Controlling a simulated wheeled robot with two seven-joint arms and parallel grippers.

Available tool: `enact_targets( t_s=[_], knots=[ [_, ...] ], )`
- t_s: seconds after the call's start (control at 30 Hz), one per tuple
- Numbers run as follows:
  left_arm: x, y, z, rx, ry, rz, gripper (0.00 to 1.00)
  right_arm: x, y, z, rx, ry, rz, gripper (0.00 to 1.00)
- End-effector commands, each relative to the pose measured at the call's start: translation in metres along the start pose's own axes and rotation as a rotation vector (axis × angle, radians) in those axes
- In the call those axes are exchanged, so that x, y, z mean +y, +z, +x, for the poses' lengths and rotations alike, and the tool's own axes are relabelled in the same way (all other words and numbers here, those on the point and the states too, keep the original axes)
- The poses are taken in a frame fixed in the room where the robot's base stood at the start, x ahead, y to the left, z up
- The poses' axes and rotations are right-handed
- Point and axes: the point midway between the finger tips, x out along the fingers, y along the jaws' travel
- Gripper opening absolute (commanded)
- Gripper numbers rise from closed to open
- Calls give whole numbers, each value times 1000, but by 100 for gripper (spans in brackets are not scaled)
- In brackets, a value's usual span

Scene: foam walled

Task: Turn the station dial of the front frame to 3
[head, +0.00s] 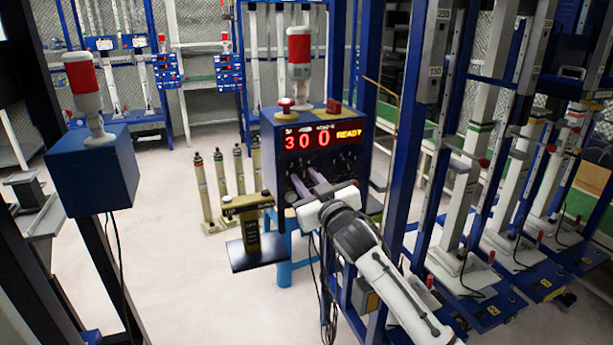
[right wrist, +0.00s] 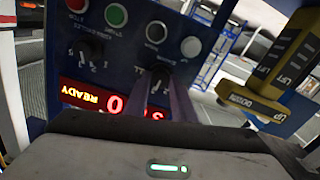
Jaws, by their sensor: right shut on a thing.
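The front frame's blue control box (head: 315,147) stands in the middle of the head view. Its red display (head: 322,137) reads 3, 0, 0 and a yellow READY, with 3 in the leftmost place. My right gripper (head: 306,181) reaches the lower left of the box's face. In the right wrist view, where the panel appears upside down, its two fingers (right wrist: 153,84) are closed around a dark knob, the station dial (right wrist: 158,68). The fingers hide most of the dial, so its pointer cannot be read. My left gripper is not in view.
A second dial (right wrist: 93,48) and several round push buttons, including a green one (right wrist: 116,15), sit near the held dial. Tall blue frames crowd the right. Open floor (head: 165,270) lies at left.

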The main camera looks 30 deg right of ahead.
Motion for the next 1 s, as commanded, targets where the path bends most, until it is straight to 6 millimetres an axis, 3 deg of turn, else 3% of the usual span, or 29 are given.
enact_targets(
  t_s=[0.53, 0.57, 0.67, 1.0],
  knots=[
    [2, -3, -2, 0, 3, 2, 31, 0, 0, 0, 0, 0, -30, 1],
    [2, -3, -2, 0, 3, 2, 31, 0, 0, 0, 0, 0, -29, 27],
    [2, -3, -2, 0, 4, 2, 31, 0, 0, 0, 0, 0, -29, 42],
    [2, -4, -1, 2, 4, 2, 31, 0, 0, -3, 0, 0, -28, 42]
  ],
)
